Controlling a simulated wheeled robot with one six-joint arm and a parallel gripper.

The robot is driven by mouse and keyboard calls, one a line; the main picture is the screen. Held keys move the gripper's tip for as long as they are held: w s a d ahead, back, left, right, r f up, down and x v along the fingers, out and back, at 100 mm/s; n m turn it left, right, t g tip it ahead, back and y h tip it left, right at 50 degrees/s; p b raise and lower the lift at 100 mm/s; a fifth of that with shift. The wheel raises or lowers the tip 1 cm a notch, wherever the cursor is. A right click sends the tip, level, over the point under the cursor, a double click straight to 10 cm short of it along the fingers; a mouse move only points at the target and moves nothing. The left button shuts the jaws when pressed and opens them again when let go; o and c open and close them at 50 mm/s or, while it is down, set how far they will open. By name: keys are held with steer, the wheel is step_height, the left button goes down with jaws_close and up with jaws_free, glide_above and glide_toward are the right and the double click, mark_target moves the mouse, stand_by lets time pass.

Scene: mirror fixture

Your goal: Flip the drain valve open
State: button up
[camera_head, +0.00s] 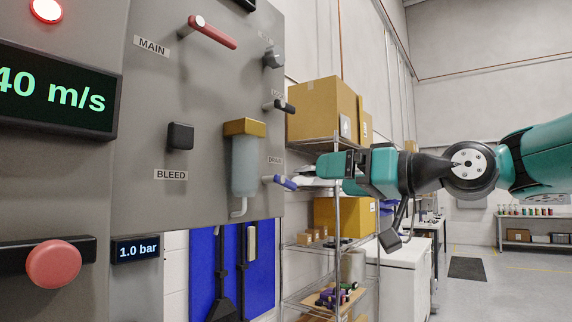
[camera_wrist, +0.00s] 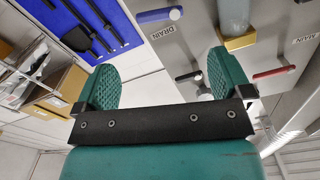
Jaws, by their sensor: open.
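The drain valve has a blue lever (camera_head: 284,183) on a short grey stem at the lower right of the grey panel (camera_head: 200,100), just below the DRAIN label (camera_head: 275,161). The lever sticks out from the stem to the right, tilted slightly down. In the wrist view the blue lever (camera_wrist: 155,15) lies at the top, beyond the gap between my fingers. My gripper (camera_head: 332,172) is open and empty, a short way right of the lever and apart from it. Both teal fingers show in the wrist view (camera_wrist: 161,68).
A clear filter bowl with a brass top (camera_head: 244,128) is left of the drain lever. A red MAIN lever (camera_head: 212,32) and a black BLEED knob (camera_head: 180,136) are also on the panel. Metal shelving with boxes (camera_head: 322,105) stands behind my gripper.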

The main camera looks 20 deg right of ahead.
mark_target(289, 180)
steer(key=p+x, duration=0.4)
steer(key=x, duration=0.6)
steer(key=shift+r, duration=0.2)
steer(key=shift+w+a+f+p, duration=0.2)
steer(key=shift+w+a+p, duration=0.25)
steer(key=shift+w, duration=0.15)
steer(key=shift+c, duration=0.5)
steer(key=c, duration=0.8)
steer(key=n+b, duration=0.1)
steer(key=b, duration=0.3)
steer(key=shift+f+n, duration=0.15)
steer(key=shift+n, duration=0.25)
steer(key=shift+s+r+n+b, duration=0.1)
steer(key=shift+r+n+b, duration=0.15)
steer(key=shift+n+b, duration=0.45)
steer(key=shift+r, duration=0.25)
steer(key=o, duration=0.9)
